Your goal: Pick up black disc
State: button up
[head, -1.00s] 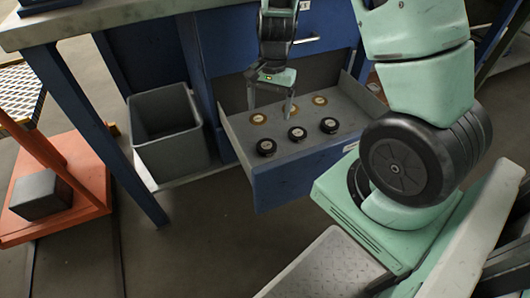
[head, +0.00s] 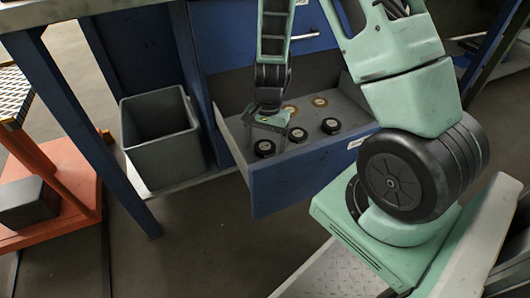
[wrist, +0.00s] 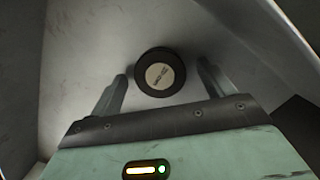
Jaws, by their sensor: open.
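Several discs lie in the open drawer (head: 285,177). Three are black with pale round labels: a left one (head: 264,149), a middle one (head: 298,135) and a right one (head: 330,126). My gripper (head: 266,143) is open and pointing down over the left black disc. In the wrist view, one black disc (wrist: 160,72) shows between and slightly beyond the fingertips of my gripper (wrist: 162,80), with a gap on each side. Nothing is held.
Two brass-coloured discs, one (head: 291,109) partly behind my gripper and one (head: 319,101) to its right, lie farther back in the drawer. A grey bin (head: 162,150) stands left of the drawer. An orange cart (head: 70,160) carries a dark block (head: 27,203).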

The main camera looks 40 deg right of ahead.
jog(key=c, duration=1.4)
